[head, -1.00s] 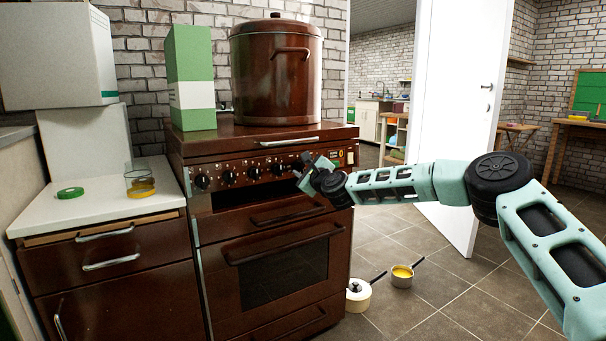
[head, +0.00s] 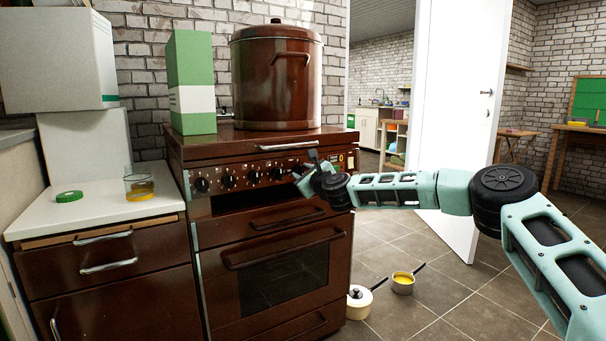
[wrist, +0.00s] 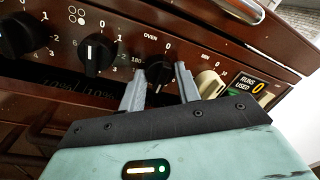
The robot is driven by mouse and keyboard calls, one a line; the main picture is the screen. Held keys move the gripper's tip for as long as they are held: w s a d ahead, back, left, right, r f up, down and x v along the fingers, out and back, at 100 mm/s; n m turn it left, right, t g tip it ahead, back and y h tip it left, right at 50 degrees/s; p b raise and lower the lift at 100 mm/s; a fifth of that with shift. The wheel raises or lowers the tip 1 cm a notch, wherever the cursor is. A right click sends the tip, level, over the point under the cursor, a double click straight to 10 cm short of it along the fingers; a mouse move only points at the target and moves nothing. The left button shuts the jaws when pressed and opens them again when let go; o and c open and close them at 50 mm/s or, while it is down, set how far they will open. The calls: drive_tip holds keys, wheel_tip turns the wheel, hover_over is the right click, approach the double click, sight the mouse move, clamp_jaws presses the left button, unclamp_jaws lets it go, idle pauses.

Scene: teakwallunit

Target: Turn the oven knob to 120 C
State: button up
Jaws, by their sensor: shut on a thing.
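The brown oven (head: 275,276) stands left of centre in the head view, with a row of black knobs on its front panel. In the wrist view the dark oven knob (wrist: 159,76) sits under the word OVEN, with a 0 above it and 180 at its upper left. My gripper (wrist: 160,84) has one grey finger on each side of this knob and is shut on it. The fingers partly cover the knob and its scale, so I cannot read its setting. In the head view my gripper (head: 307,177) reaches the panel's right part and hides the knob.
A cream knob (wrist: 209,84) and a runs-used counter (wrist: 246,87) are close right of my gripper. Another black knob (wrist: 93,54) is to the left. A big brown pot (head: 277,85) stands on the stove. Two pans (head: 402,284) (head: 360,302) are on the floor.

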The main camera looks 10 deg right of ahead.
drive_tip(key=o, duration=1)
drive_tip(key=p+v, duration=0.2)
drive_tip(key=v, duration=1.5)
drive_tip(key=shift+s+d, duration=0.1)
drive_tip(key=shift+s, duration=0.05)
